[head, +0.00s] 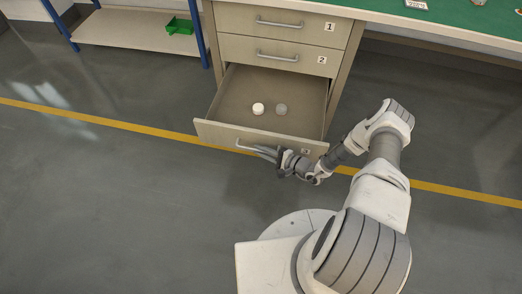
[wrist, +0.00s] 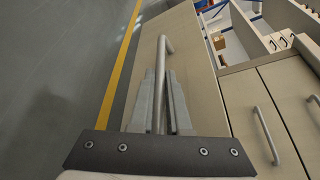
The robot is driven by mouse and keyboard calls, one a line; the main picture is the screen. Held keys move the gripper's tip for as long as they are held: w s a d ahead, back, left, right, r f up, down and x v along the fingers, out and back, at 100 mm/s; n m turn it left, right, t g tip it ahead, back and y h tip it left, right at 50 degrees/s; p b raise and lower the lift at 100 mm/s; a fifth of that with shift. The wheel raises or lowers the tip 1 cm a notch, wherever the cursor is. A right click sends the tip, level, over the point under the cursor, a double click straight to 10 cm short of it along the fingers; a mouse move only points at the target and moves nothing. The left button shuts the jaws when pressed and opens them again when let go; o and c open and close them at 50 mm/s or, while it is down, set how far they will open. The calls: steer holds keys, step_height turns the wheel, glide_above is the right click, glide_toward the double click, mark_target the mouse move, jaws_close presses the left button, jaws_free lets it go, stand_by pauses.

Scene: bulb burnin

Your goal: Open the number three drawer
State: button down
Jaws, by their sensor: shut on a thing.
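The number three drawer (head: 225,132) is the lowest in the beige cabinet and stands pulled out, its inside showing in the head view. Its front also shows in the wrist view (wrist: 192,75). In the wrist view my gripper's fingers (wrist: 161,95) are shut on the drawer's bar handle (wrist: 161,55), one on each side. A white round object (head: 258,108) and a grey round object (head: 281,109) lie on the drawer's floor.
Drawers one (head: 278,22) and two (head: 277,56) above are shut. A green-topped bench (head: 470,25) spans the top right. A low shelf (head: 130,30) with a green bin (head: 180,27) stands at left. The grey floor before the drawer is clear, crossed by a yellow line.

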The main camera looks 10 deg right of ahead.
steer(key=shift+d, duration=0.1)
steer(key=c, duration=0.9)
jaws_free()
steer(key=p+v, duration=0.3)
steer(key=v, duration=1.4)
steer(key=shift+s+r+p, duration=0.15)
steer(key=shift+s+p, duration=0.05)
steer(key=shift+p, duration=0.1)
